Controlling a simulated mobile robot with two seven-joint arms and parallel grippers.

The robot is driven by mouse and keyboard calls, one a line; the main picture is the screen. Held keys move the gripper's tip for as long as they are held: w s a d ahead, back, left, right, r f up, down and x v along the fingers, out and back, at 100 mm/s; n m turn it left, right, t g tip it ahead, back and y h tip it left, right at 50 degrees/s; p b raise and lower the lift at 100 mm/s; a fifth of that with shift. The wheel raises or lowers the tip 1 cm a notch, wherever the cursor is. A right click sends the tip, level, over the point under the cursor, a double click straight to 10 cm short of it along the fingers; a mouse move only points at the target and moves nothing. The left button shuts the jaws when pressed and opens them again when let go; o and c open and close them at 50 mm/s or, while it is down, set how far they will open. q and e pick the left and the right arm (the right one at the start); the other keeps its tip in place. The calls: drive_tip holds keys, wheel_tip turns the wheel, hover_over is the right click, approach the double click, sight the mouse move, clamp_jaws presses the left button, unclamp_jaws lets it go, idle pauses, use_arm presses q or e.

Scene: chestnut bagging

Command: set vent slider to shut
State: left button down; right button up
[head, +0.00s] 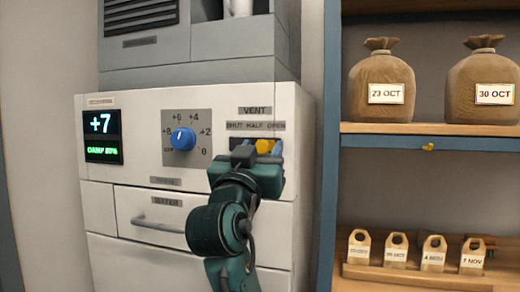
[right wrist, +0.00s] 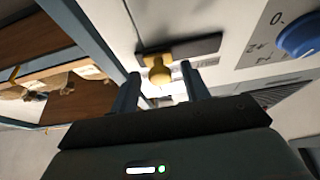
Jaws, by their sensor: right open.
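The vent slider has a yellow knob (head: 264,146) on a dark slot, under a label strip reading SHUT, HALF, OPEN (head: 255,127). In the right wrist view the knob (right wrist: 160,72) sits near the left end of the slot (right wrist: 200,47), away from the dial, which is the OPEN side. My right gripper (head: 259,151) is in front of the slider and hides part of the slot in the head view. Its two fingers (right wrist: 160,90) are open, with the knob in line with the gap between them. I cannot tell whether they touch it. My left gripper is not in view.
Left of the slider is a blue dial (head: 183,138), then a display (head: 101,136) reading +7. A drawer handle (head: 158,225) sticks out below. To the right, a blue-edged shelf unit (head: 330,150) holds two dated sacks and several small tagged bags.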

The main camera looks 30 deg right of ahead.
clamp_jaws()
idle(0.5)
